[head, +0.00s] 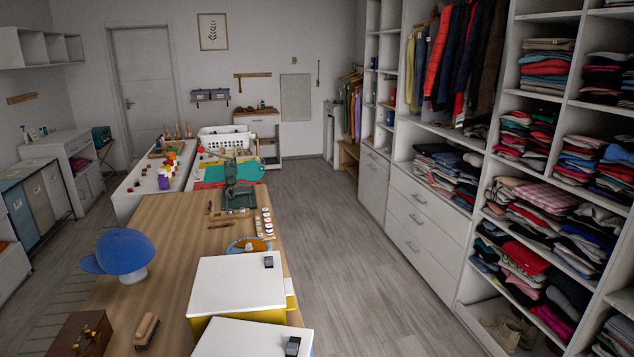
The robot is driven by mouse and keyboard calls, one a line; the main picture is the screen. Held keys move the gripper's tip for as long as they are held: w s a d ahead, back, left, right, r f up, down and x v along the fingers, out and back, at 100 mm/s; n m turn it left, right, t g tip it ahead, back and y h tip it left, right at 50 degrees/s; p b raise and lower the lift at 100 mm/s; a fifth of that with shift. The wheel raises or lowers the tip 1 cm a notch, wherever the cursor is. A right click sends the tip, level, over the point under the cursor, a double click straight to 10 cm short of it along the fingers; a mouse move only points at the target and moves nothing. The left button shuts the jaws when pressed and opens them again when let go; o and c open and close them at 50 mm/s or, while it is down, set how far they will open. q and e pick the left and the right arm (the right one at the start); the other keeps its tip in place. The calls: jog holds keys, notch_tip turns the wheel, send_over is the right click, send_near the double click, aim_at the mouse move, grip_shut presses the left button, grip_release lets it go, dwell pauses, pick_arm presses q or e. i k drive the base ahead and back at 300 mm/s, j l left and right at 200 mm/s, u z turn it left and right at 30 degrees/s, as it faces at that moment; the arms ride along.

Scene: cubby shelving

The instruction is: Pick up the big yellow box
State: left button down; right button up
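A big box with a white lid and yellow sides (236,288) stands on the near right part of the wooden table (170,230). A small dark latch sits on its lid at the far right corner. Its yellow side shows below the lid at the near left and at the right edge. A second white-lidded box (250,341) stands in front of it and hides part of its near side. Neither of my grippers is in view.
A blue cap (124,251) on a stand, a brush (146,330) and a brown wooden box (80,336) are on the table's left. A round blue-rimmed dish (248,246) lies behind the yellow box. Open floor (350,270) runs between table and clothes shelving (480,200).

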aim_at(279, 316)
jog(key=z, duration=0.9)
jog(key=i+l+z, duration=0.25)
jog(key=i+z, duration=0.55)
jog(key=i+u, duration=0.3)
jog(key=i, duration=0.2)
jog(key=i+u, duration=0.3)
jog(key=i, duration=0.15)
jog(key=i+l+u, duration=0.3)
jog(key=i, duration=0.15)
jog(key=i+j+u, duration=0.15)
jog(key=i+u, duration=0.6)
jog(key=i+l+u, duration=0.1)
jog(key=i+u, duration=0.25)
jog(key=i, duration=0.2)
jog(key=i+z, duration=0.2)
jog(key=i, duration=1.15)
jog(key=u, duration=3)
